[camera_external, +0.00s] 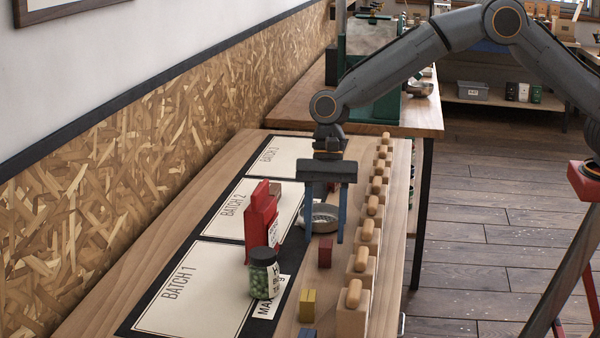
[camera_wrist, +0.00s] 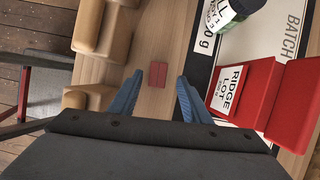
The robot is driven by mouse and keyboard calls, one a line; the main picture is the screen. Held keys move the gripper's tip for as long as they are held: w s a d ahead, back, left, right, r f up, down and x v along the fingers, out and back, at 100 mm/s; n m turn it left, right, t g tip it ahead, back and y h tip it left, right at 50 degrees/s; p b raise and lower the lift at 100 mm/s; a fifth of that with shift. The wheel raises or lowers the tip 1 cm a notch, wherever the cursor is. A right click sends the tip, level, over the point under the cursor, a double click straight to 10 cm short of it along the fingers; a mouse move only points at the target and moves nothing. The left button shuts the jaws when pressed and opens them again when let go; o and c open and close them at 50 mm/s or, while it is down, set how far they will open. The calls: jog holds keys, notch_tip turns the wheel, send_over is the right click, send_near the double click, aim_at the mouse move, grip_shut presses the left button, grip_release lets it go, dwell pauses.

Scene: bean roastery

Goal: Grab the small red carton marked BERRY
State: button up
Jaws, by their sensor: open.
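A small dark red carton (camera_external: 325,252) stands on the wooden bench, between the batch mat and the row of wooden blocks. In the wrist view the red carton (camera_wrist: 158,74) lies between and just beyond my fingertips, with its top towards me; I cannot read any marking on it. My gripper (camera_external: 324,236) points down over the bench, open and empty, just above and around the line of the carton. Its two blue fingers also show in the wrist view (camera_wrist: 159,84), one on each side of the carton, apparently not touching it.
A bigger red container (camera_external: 262,215) labelled RIDGE LOT and a jar of green beans (camera_external: 265,275) stand left on the mat. A metal dish (camera_external: 322,217) sits behind my fingers. A yellow block (camera_external: 307,305) and a blue block (camera_external: 307,333) are nearer. Knobbed wooden blocks (camera_external: 352,312) line the right.

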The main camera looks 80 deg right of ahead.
aim_at(326, 242)
jog(key=shift+s+p+x, duration=0.1)
jog(key=shift+p+x, duration=0.25)
jog(key=shift+x, duration=0.75)
jog(key=shift+s+p+x, duration=0.15)
jog(key=shift+p+x, duration=0.2)
jog(key=shift+x, duration=0.7)
jog(key=shift+r, duration=0.1)
jog(key=shift+c, duration=0.2)
grip_shut()
